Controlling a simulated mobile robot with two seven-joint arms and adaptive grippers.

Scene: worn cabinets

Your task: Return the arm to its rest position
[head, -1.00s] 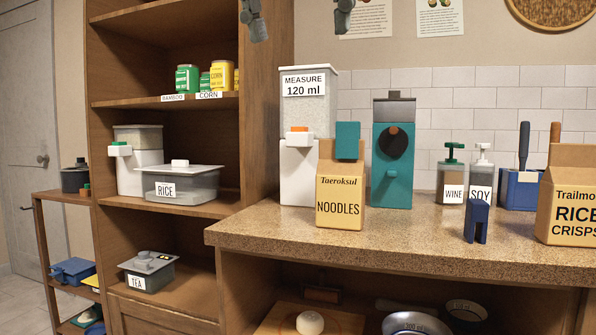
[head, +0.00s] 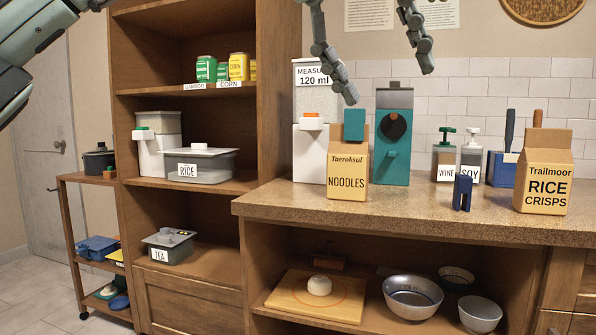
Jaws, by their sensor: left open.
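My left gripper (head: 389,83) hangs in from the top edge, its two grey fingers spread wide with nothing between them. In the picture its fingertips lie in front of the measuring dispenser (head: 308,145) and just above the teal dispenser (head: 391,165). No contact with either shows. A link of my left arm crosses the upper left corner. The gripper's palm is cut off by the top edge. My right gripper is not in view.
The noodles carton (head: 347,165), wine bottle (head: 445,160), soy bottle (head: 471,160), dark blue clip-like object (head: 463,193) and rice crisps carton (head: 544,180) stand on the counter (head: 420,213). A tall shelf (head: 270,100) is at left. Bowls (head: 412,300) sit below.

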